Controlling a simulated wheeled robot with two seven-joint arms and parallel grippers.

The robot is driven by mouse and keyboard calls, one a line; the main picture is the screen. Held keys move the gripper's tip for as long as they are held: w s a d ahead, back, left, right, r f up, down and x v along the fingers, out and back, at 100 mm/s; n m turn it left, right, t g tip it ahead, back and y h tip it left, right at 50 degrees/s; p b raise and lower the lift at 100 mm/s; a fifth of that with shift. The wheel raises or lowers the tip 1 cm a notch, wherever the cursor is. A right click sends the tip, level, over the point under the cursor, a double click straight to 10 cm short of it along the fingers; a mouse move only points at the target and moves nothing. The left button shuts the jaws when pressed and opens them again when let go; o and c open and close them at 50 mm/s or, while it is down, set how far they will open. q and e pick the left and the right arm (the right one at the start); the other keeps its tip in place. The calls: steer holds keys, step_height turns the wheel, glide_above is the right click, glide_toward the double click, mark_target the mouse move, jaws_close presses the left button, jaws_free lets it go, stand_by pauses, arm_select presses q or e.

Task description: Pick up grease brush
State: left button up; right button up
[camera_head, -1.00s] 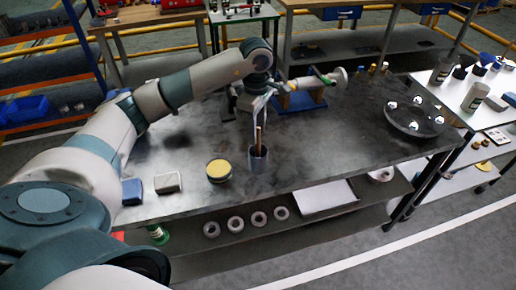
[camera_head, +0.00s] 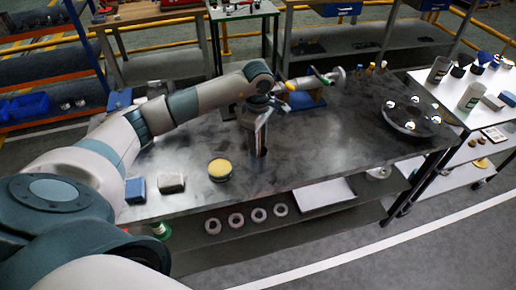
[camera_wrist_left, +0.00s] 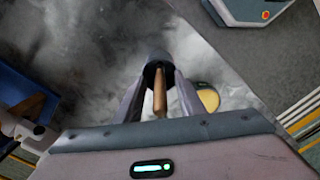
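The grease brush shows in the left wrist view as a brown wooden handle (camera_wrist_left: 160,92) standing out of a dark round cup (camera_wrist_left: 157,60). Its bristle end is hidden in the cup. My left gripper (camera_wrist_left: 159,80) is open, with one finger on each side of the handle and a gap visible beside it. In the head view my left gripper (camera_head: 262,142) points down at the cup's place on the dark table and covers most of cup and brush. My right gripper is not in view.
A round yellow-topped tin (camera_head: 220,169) sits left of the gripper on the table (camera_head: 325,145). A blue block (camera_head: 135,189) and a grey block (camera_head: 171,183) lie farther left. A blue-based device (camera_head: 305,98) stands behind. A dark dish (camera_head: 411,117) is at the right.

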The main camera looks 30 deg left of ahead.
arm_select(q)
jaws_close()
steer(key=shift+r, duration=0.2)
steer(key=shift+r+b, duration=0.3)
steer(key=shift+b, duration=0.05)
step_height(320, 180, up, 8)
steer(key=b, duration=0.3)
steer(key=shift+r, duration=0.55)
